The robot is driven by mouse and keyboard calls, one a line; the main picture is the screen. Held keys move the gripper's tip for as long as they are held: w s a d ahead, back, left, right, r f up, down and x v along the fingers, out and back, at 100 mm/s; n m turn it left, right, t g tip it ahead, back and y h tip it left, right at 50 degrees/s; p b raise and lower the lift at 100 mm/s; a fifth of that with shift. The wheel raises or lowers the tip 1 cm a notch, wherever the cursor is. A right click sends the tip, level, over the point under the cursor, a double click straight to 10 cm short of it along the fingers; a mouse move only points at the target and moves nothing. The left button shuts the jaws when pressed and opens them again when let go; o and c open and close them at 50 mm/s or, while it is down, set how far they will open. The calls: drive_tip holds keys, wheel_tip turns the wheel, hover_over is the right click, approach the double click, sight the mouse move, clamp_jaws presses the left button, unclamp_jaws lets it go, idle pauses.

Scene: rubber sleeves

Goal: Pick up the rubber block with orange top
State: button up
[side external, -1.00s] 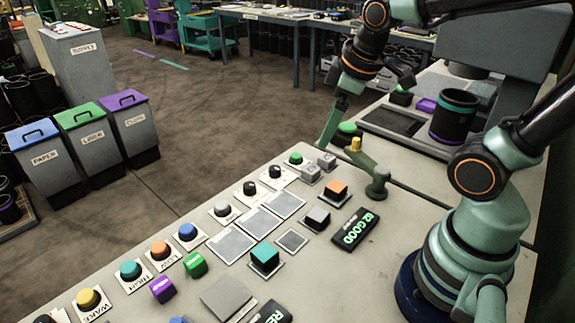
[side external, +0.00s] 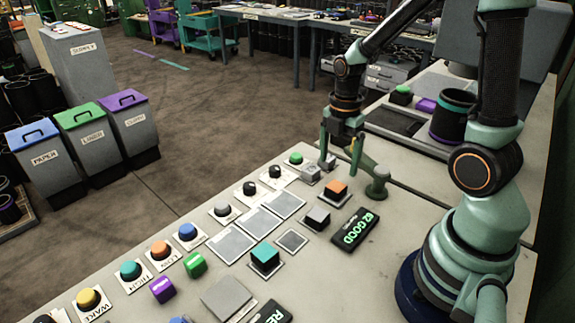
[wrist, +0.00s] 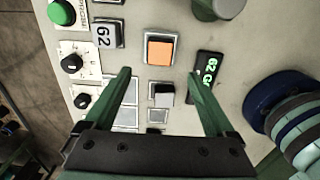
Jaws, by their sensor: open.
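The rubber block with the orange top (side external: 336,189) sits on a small square pad on the bench, just left of a green post. In the wrist view the orange top (wrist: 159,49) lies ahead of the fingertips and roughly centred between them. My gripper (side external: 340,165) is open and empty, pointing down above and behind the block. It also shows in the wrist view (wrist: 159,75), its green fingers spread wide and apart from the block.
A grey-topped block (side external: 316,217) and a teal-topped block (side external: 265,257) sit nearby. A green post (side external: 377,184) and a lit display (side external: 355,229) are close on the right. Grey blocks (side external: 311,174) and knobs line the left. A dark cup (side external: 452,116) stands farther back.

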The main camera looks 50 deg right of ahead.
sight(336, 186)
wheel_tip(336, 186, down, 4)
drive_tip(key=shift+r, duration=0.2)
drive_tip(key=shift+d+f, duration=0.2)
drive_tip(key=shift+f, duration=1.1)
drive_tip(key=shift+d+f, duration=0.15)
drive_tip(key=shift+f, duration=1.1)
clamp_jaws()
